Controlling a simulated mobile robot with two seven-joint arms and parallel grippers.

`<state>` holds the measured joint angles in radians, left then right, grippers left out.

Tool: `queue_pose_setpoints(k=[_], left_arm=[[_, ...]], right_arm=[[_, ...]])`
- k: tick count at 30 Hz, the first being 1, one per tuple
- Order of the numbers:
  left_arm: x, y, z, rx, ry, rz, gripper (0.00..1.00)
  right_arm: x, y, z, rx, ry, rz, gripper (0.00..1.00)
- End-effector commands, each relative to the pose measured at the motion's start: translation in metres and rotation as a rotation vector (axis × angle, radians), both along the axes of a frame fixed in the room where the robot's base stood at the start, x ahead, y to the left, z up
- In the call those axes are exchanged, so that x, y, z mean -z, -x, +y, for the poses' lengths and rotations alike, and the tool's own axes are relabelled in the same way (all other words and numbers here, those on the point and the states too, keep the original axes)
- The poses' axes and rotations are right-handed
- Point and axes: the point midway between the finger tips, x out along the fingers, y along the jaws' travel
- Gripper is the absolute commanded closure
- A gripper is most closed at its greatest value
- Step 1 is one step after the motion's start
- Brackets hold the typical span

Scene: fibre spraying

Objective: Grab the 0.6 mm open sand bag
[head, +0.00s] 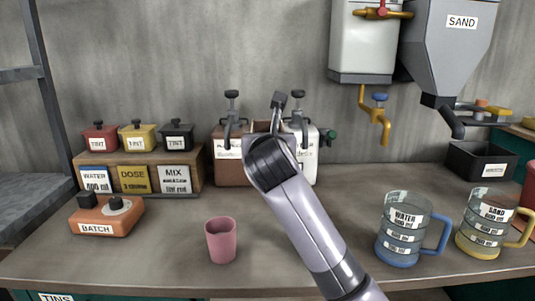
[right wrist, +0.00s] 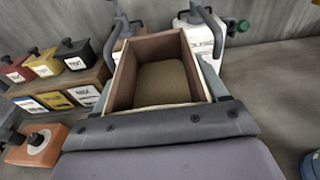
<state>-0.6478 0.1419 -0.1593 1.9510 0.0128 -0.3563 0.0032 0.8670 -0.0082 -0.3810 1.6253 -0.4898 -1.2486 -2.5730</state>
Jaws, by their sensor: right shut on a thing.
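An open-topped brown bag (right wrist: 122,82), stiff and box-like with tan sand inside, fills the middle of the right wrist view. Its grain-size label cannot be read there. My right gripper (right wrist: 158,88) has one grey-teal finger on each side of this bag and is shut on it. In the head view my right arm reaches to the back of the bench and hides most of the gripper and held bag. A brown container (head: 228,142) with a white label and a white container (head: 307,152) show either side of the arm. My left gripper is in neither view.
Dark clamps (head: 232,105) stand above the containers against the wall. Tint boxes (head: 137,138) on a wooden rack and an orange batch box (head: 107,216) are left. A pink cup (head: 221,240) stands in front. Water (head: 402,250) and sand jugs (head: 482,244) stand right.

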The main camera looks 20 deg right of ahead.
Motion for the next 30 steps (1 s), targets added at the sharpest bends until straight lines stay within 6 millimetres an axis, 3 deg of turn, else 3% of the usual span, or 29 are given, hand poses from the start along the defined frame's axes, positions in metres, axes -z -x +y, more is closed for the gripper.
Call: queue_pose_setpoints(k=[3,12,30], left_arm=[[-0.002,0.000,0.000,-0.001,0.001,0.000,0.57],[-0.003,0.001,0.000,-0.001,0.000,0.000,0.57],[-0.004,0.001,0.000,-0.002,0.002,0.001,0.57]], right_arm=[[-0.017,0.000,0.000,0.000,0.002,-0.009,0.98],[-0.038,0.000,0.000,0.000,0.002,-0.008,0.98],[-0.050,0.000,0.000,-0.001,0.002,-0.006,0.98]])
